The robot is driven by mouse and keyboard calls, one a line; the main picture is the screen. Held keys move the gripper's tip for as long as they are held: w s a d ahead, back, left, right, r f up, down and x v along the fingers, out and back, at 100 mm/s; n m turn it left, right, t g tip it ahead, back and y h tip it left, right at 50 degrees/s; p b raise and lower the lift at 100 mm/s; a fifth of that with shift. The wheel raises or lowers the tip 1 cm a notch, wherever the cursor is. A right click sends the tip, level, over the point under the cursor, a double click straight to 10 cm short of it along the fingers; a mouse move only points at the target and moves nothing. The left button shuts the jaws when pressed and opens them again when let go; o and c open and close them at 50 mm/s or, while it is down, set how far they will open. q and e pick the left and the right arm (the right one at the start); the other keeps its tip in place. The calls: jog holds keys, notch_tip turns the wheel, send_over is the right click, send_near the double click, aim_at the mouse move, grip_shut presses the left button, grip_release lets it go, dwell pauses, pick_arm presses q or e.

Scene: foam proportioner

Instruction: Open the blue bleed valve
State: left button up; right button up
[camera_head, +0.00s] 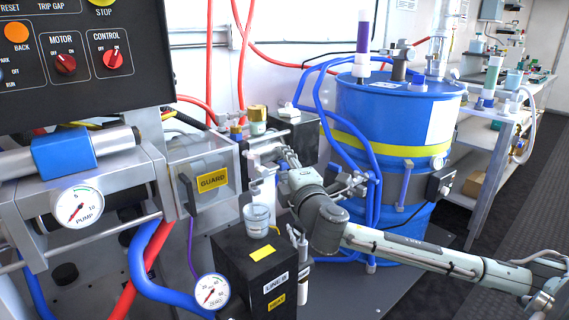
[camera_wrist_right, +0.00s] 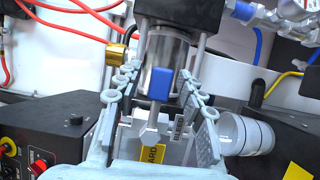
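The blue bleed valve handle (camera_wrist_right: 159,85) shows upright in the middle of the right wrist view, in front of a shiny metal cylinder (camera_wrist_right: 165,58). A small dark label (camera_wrist_right: 180,131) that seems to read "BLEED" is just below it. My right gripper (camera_wrist_right: 156,80) is open, with one finger on each side of the blue handle. I see gaps between the handle and both fingers. In the head view my right gripper (camera_head: 279,158) is at the fittings behind the black LINE B box (camera_head: 240,262); the blue handle cannot be made out there. My left gripper is not in view.
A clear cup (camera_head: 257,220) stands on the black box; it is right of my fingers in the wrist view (camera_wrist_right: 245,135). A yellow-labelled guard (camera_head: 212,180) is to the left. A blue drum (camera_head: 385,115) with blue pipes is behind my right arm.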

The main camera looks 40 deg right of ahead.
grip_shut()
dwell(0.4)
jog(key=shift+w, duration=0.1)
